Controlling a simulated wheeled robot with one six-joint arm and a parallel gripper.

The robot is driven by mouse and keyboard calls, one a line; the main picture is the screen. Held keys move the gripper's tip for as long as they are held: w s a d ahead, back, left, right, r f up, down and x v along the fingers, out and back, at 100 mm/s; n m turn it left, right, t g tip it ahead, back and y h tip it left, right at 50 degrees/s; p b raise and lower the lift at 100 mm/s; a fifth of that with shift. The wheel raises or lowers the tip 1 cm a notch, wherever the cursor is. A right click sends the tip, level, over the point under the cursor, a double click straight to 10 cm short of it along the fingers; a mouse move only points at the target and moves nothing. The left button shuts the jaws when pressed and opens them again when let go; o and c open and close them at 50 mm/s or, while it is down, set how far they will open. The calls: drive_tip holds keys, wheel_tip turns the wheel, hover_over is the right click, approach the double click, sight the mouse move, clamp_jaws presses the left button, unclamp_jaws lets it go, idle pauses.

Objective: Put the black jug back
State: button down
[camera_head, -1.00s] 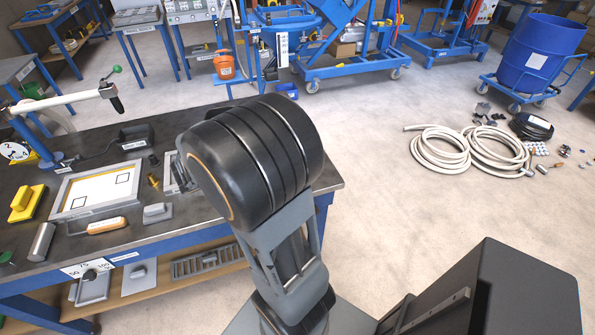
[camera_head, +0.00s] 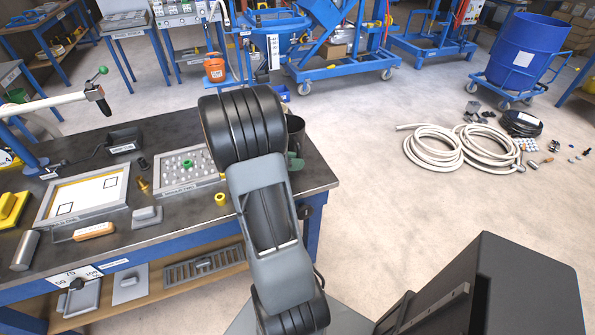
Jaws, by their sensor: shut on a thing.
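A dark, round-topped vessel, seemingly the black jug (camera_head: 296,126), shows in part at the right of my black arm joint, above the right end of the dark workbench (camera_head: 180,222). My arm hides its left side and most of its body. A small grey-green piece shows just below it; I cannot tell what it belongs to. My gripper is hidden behind my own arm, so its fingers and its contact with the jug do not show.
A grey tray (camera_head: 217,181) holds a perforated plate with a green ring. White hoses (camera_head: 431,145) lie on the floor at right.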

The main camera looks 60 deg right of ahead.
drive_tip(key=shift+w+d+f, duration=0.15)
drive_tip(key=shift+d+f, duration=0.45)
drive_tip(key=shift+f, duration=0.15)
drive_tip(key=shift+w+d+f, duration=0.1)
drive_tip(key=shift+d+f, duration=0.5)
drive_tip(key=shift+f, duration=1.65)
drive_tip(key=shift+f, duration=0.1)
drive_tip(key=shift+f, duration=0.15)
drive_tip(key=c, duration=1.1)
unclamp_jaws()
